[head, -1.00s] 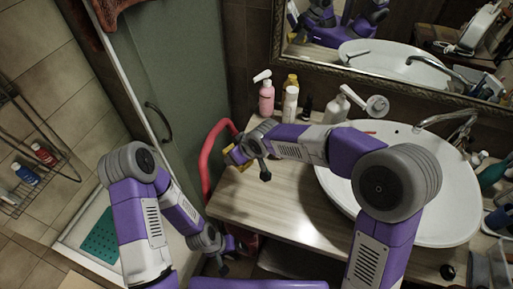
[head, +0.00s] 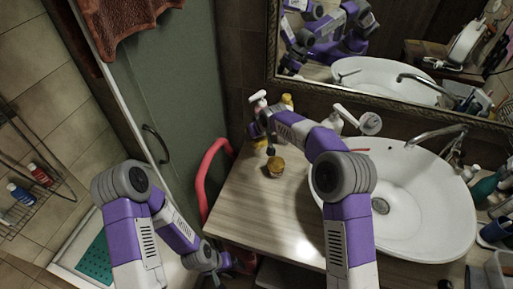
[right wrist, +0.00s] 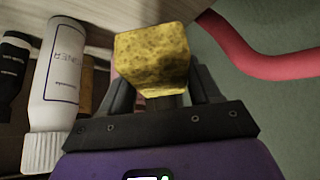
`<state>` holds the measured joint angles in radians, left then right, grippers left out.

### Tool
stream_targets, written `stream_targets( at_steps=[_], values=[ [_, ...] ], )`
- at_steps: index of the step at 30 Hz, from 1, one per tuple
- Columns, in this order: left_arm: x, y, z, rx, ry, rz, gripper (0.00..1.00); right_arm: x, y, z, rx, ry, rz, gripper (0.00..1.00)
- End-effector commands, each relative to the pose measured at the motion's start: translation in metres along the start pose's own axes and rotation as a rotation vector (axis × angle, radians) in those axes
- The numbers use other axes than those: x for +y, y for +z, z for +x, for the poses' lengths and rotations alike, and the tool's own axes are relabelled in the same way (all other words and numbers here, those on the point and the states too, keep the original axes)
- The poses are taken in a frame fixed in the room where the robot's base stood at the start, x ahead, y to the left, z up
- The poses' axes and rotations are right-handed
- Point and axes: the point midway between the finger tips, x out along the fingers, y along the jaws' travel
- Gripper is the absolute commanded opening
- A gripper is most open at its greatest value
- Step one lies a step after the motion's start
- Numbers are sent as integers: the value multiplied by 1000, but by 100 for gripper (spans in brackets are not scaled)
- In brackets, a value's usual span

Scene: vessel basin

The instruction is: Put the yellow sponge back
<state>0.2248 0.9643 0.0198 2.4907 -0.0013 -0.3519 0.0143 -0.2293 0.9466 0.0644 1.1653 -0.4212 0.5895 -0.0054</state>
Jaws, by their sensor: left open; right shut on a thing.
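The yellow sponge (head: 275,167) is a small yellow-brown block over the left part of the wooden counter (head: 250,205). My right gripper (head: 271,150) points down at the counter and is shut on the sponge. In the right wrist view the sponge (right wrist: 152,58) sits between the right fingers (right wrist: 158,98), its pitted face showing. I cannot tell whether the sponge touches the counter. My left gripper (head: 216,270) hangs low at the left, below the counter's front edge, open and away from the sponge.
A white basin (head: 430,200) with a tap (head: 435,134) fills the right of the counter. Bottles stand along the back, partly behind my right arm; a white bottle (right wrist: 58,75) shows in the wrist view. A red curved tube (head: 205,170) borders the counter's left side.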

Motion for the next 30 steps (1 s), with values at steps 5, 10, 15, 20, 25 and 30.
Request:
stream_targets(
  at_steps=[5, 10, 15, 20, 25, 30],
  values=[
    [-2, 0, 4, 0, 0, 0, 88, 0, 13, 19, -1, 0, 1, 34],
    [-3, 0, 8, 0, 0, 0, 88, 0, 26, 40, -3, 0, 0, 34],
    [-4, 0, 10, 0, 0, 0, 88, 0, 36, 56, 1, 1, 0, 34],
    [-4, 0, 10, 0, 0, 0, 88, 0, 36, 55, 2, 1, 0, 34],
    [-5, -1, 13, 0, 0, 0, 88, 0, 38, 58, 1, 1, 0, 34],
    [-5, 0, 12, 0, 0, 0, 88, 0, 38, 58, 1, 1, 0, 82]
  ],
)
